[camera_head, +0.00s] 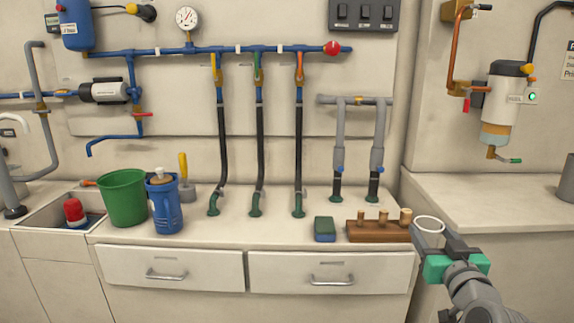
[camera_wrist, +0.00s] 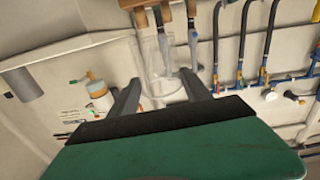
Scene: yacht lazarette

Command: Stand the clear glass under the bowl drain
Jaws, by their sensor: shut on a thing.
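The clear glass (camera_head: 429,224) is in my gripper (camera_head: 436,243), at the right end of the counter front in the head view. Its round rim faces up there, and its body is hard to make out. In the wrist view, the glass (camera_wrist: 153,58) shows between the two fingers of my gripper (camera_wrist: 160,92), which are shut on it. The filter bowl (camera_head: 495,134) hangs on the right wall, with a brass drain (camera_head: 491,152) and green lever (camera_head: 510,160) at its bottom. It also shows in the wrist view (camera_wrist: 98,92). The glass is left of and below the drain, apart from it.
A wooden block with pegs (camera_head: 370,231) stands just left of the glass, beside a green-and-blue sponge (camera_head: 325,229). The right counter (camera_head: 500,205) is bare below the drain. A grey cylinder (camera_head: 566,180) stands at its right edge. A green bucket (camera_head: 123,198) and blue jug (camera_head: 164,207) stand left.

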